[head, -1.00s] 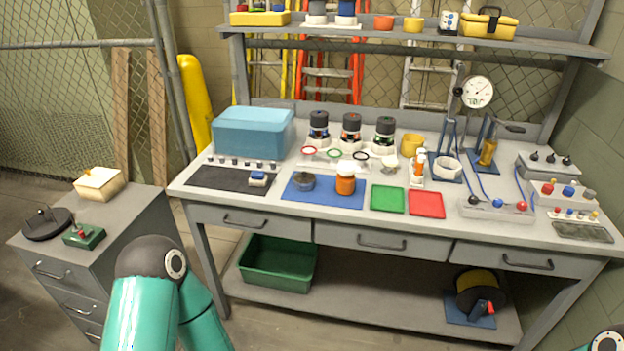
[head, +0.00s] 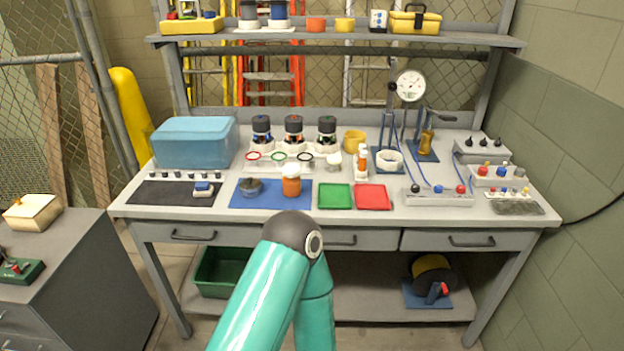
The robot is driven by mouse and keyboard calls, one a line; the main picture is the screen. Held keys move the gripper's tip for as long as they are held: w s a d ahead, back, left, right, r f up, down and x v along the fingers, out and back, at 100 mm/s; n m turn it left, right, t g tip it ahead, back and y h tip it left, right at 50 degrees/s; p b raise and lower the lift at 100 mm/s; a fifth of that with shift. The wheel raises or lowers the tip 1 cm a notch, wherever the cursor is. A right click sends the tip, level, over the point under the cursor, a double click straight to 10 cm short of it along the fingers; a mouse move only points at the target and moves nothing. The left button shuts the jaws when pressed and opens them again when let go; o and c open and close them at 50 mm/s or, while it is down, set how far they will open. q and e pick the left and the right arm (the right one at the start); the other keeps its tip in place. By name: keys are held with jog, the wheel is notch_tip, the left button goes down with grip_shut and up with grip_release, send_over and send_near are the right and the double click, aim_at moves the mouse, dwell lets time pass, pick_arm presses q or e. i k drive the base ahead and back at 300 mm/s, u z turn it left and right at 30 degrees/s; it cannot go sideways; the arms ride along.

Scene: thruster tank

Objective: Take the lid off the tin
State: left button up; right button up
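A small round grey tin (head: 250,188) sits on the blue mat (head: 222,200) on the workbench, left of the orange jar with a white lid. It is small in the picture, and I cannot make out the seam between lid and body. One of my arms rises from the bottom middle, its dark elbow in front of the bench's front edge. Neither of my grippers is in view.
The orange jar (head: 291,183) stands close to the tin. A green tray (head: 335,196) and a red tray (head: 372,197) lie to the right. A blue cooler box (head: 195,142) is behind left. A dark mat (head: 150,193) lies left.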

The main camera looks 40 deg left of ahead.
aim_at(251, 185)
jog(key=u, duration=0.45)
jog(key=i, duration=0.2)
jog(key=z, duration=2.2)
jog(key=k, duration=2.7)
jog(key=u, duration=1.5)
jog(key=i, duration=1)
jog(key=z, duration=0.05)
